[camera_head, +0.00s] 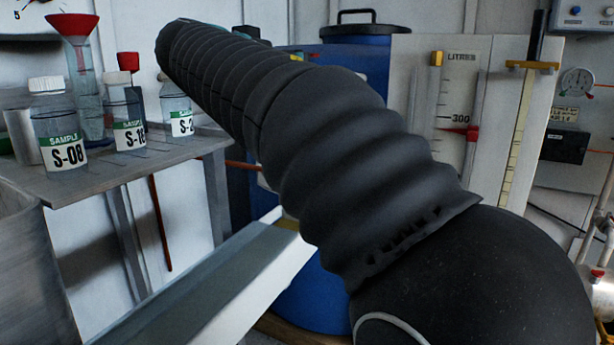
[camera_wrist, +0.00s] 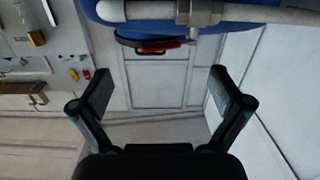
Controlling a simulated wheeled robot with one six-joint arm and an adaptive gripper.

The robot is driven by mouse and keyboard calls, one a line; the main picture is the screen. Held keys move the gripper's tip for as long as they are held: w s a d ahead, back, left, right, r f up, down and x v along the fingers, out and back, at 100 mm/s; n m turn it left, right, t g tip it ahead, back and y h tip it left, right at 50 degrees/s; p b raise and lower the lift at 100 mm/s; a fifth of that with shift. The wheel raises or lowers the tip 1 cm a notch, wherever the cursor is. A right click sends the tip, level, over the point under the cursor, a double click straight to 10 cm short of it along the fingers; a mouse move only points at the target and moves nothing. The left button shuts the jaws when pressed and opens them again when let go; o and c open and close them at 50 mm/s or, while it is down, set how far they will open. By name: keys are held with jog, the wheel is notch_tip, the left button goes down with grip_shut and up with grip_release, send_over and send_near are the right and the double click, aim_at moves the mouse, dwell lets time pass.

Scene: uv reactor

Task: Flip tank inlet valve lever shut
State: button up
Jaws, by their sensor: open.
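My gripper (camera_wrist: 161,95) is open and empty in the wrist view, its two fingers spread wide with clear space between them. A red lever (camera_wrist: 158,46) shows beyond the fingers, near the top middle, apart from both fingertips. Above it a metal valve fitting (camera_wrist: 202,12) sits on a pale pipe (camera_wrist: 262,14). The blue tank (camera_wrist: 105,28) is behind the pipe at the top edge. In the head view the blue tank (camera_head: 372,48) stands behind my black arm, which hides much of it. My gripper and the lever cannot be made out there.
Sample bottles (camera_head: 58,125) stand on a grey shelf (camera_head: 90,178) at left. A litre gauge board (camera_head: 455,80) stands right of the tank. Pipework (camera_head: 598,245) is at the far right. A wall panel with small fittings (camera_wrist: 35,38) is at left in the wrist view.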

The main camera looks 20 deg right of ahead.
jog(key=s+a+f+n+g+y+p, duration=0.1)
jog(key=s+f+n+g+y+p, duration=0.2)
jog(key=s+f+n+y+p, duration=0.4)
jog(key=shift+s+a+f+g+y+p, duration=0.4)
jog(key=shift+s+f+y+p, duration=0.35)
jog(key=shift+s+f, duration=4.3)
jog(key=shift+w+f, duration=0.25)
jog(key=shift+w, duration=0.05)
